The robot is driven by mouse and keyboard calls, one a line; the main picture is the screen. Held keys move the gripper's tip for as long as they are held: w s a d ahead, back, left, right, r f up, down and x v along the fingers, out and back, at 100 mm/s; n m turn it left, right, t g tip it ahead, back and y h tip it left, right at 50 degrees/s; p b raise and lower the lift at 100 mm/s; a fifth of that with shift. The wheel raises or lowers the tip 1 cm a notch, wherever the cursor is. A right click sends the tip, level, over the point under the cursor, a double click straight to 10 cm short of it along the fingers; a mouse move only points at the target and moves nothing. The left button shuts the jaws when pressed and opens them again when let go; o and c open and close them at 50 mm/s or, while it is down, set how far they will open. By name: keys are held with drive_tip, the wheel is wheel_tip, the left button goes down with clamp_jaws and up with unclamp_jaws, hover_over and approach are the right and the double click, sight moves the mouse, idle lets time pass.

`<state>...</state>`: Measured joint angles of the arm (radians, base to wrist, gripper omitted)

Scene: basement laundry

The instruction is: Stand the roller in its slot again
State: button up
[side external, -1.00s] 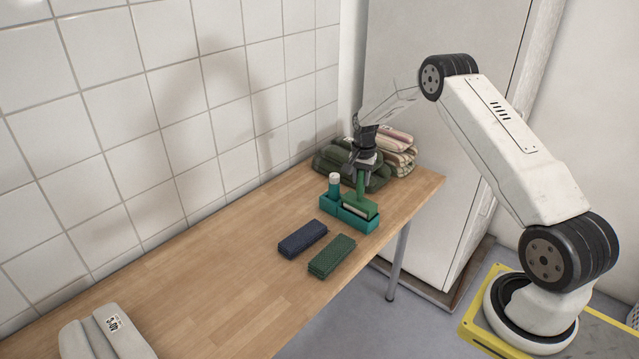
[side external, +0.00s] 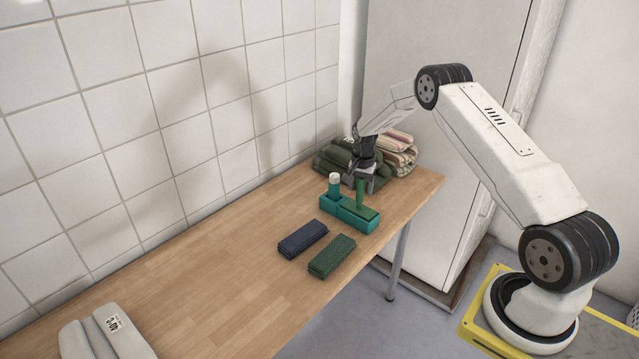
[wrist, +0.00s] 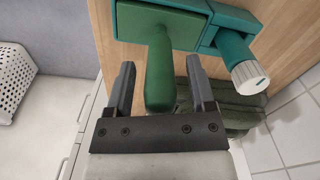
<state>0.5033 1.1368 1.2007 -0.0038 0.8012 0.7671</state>
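The green roller (side external: 360,213) stands upright in the right-hand slot of the teal holder (side external: 352,226), its flat head down at about the rim and its handle pointing up. The wrist view also shows the roller (wrist: 160,70) and the holder (wrist: 233,18). My gripper (side external: 362,180) is at the top of the handle. In the wrist view my gripper (wrist: 160,66) has one finger on each side of the handle, with a gap on both sides, so it is open. The underside of the head is hidden inside the slot.
A white-capped teal bottle (side external: 335,184) stands in the holder's other compartment. Folded dark green towels (side external: 333,158) and striped towels (side external: 400,150) lie behind. A navy cloth (side external: 302,239) and a green cloth (side external: 332,256) lie in front. The table's left half is mostly clear.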

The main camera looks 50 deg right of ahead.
drive_tip(key=shift+r, duration=0.1)
wheel_tip(320, 180, up, 12)
drive_tip(key=shift+r, duration=0.1)
idle(0.7)
idle(0.5)
drive_tip(key=s+a+r+n+t, duration=0.1)
drive_tip(key=s+a+r+n, duration=0.2)
drive_tip(key=a, duration=0.5)
drive_tip(key=s+a+r+n, duration=0.1)
drive_tip(key=s+a+n, duration=0.35)
drive_tip(key=a, duration=0.45)
drive_tip(key=s+a+n+t, duration=0.1)
drive_tip(key=s+a+n, duration=0.6)
drive_tip(key=s+a, duration=0.3)
drive_tip(key=s, duration=0.4)
drive_tip(key=shift+a+f+t, duration=0.2)
drive_tip(key=shift+t, duration=0.1)
